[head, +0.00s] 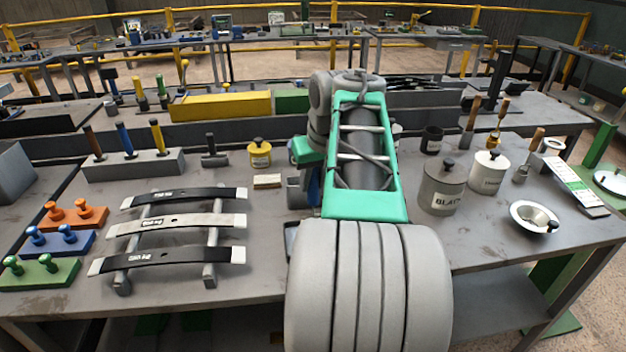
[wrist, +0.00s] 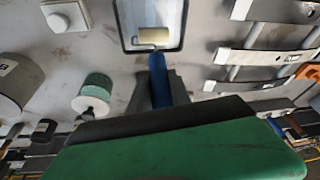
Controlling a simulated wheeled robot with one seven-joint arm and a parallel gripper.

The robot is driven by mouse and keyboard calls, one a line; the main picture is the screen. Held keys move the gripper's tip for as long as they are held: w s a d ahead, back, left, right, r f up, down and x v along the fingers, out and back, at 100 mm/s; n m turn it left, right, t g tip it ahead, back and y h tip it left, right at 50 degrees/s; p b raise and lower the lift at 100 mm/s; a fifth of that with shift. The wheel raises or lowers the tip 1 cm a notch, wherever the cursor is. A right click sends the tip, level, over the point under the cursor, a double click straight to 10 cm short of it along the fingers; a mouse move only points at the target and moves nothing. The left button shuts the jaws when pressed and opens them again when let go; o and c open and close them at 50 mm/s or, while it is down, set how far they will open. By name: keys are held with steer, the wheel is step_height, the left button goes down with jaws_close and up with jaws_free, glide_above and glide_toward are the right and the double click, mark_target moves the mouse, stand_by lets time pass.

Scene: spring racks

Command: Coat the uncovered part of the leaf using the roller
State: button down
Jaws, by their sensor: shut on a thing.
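Three leaves lie across a rack (head: 208,268) on the left of the bench in the head view. The far leaf (head: 185,197) and the near leaf (head: 160,258) are black with pale ends. The middle leaf (head: 172,226) is pale grey along its length with a small label. In the wrist view, my gripper (wrist: 162,88) is shut on the blue handle of the roller (wrist: 158,75). The cream roller head (wrist: 153,36) is in a dark-rimmed tray (wrist: 122,20); I cannot tell whether it touches the bottom.
A tin labelled black (head: 440,200), a white tin (head: 489,172) and a metal bowl (head: 535,217) stand on the right. Orange (head: 75,214), blue and green knobbed blocks stand left of the rack. A handled-tool block (head: 135,165) is behind it.

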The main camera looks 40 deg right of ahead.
step_height(320, 180, up, 4)
steer(key=p, duration=0.4)
steer(key=shift+r, duration=0.15)
